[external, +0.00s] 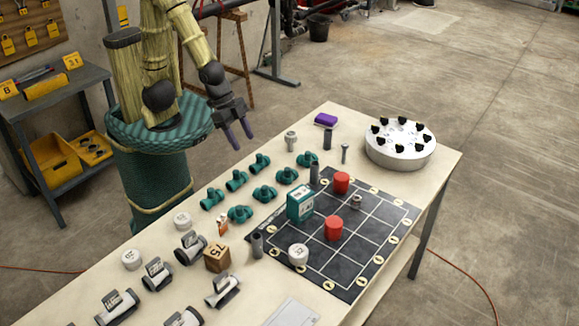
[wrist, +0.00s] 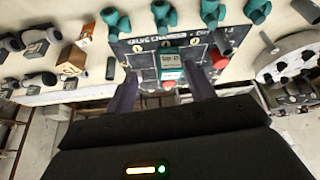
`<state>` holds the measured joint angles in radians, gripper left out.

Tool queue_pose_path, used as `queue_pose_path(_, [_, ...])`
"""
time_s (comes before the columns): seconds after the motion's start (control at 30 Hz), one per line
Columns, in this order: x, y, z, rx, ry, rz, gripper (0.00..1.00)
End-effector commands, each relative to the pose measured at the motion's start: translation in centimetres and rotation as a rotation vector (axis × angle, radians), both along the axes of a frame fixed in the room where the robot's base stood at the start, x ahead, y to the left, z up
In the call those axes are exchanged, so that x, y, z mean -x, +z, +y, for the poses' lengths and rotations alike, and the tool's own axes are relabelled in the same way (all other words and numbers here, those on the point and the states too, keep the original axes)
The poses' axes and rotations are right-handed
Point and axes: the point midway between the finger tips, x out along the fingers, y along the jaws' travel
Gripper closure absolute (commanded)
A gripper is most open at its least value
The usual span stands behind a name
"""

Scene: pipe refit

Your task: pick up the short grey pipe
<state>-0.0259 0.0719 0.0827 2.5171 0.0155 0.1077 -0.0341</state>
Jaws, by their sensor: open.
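Three dark grey pipe pieces stand upright on the table in the external view. One grey pipe (external: 257,245) is by the board's left corner, a taller-looking one (external: 314,174) is at its upper edge, and another (external: 327,138) is near the purple block. I cannot tell for sure which is the short one. Two grey pipes also show in the wrist view, one on the left (wrist: 110,68) and one on the right (wrist: 223,42). My gripper (external: 243,137) is open and empty, above the table's far edge, apart from all pipes. Its fingers (wrist: 163,90) frame the board in the wrist view.
The dark gridded board (external: 350,275) holds red cylinders (external: 334,228), a teal display box (external: 300,203) and a white disc (external: 298,254). Several teal fittings (external: 240,213) stand between my arm and the board. A wooden cube (external: 217,258) is at left, a round white holder (external: 400,154) at right.

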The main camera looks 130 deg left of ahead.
Motion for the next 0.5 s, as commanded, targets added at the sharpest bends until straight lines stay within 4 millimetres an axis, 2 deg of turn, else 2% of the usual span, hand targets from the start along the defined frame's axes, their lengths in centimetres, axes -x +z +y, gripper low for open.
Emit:
queue_pose_path(0.03, [-1.4, -2.5, 1.3, -0.007, 0.035, -0.049, 0.46])
queue_pose_path(0.1, [-3.2, -3.7, 3.1, -0.020, 0.080, -0.128, 0.46])
queue_pose_path(0.3, [-7.7, -6.6, 8.7, -0.077, 0.193, -0.349, 0.46])
queue_pose_path(0.5, [-10.6, -8.6, 14.5, -0.155, 0.280, -0.564, 0.46])
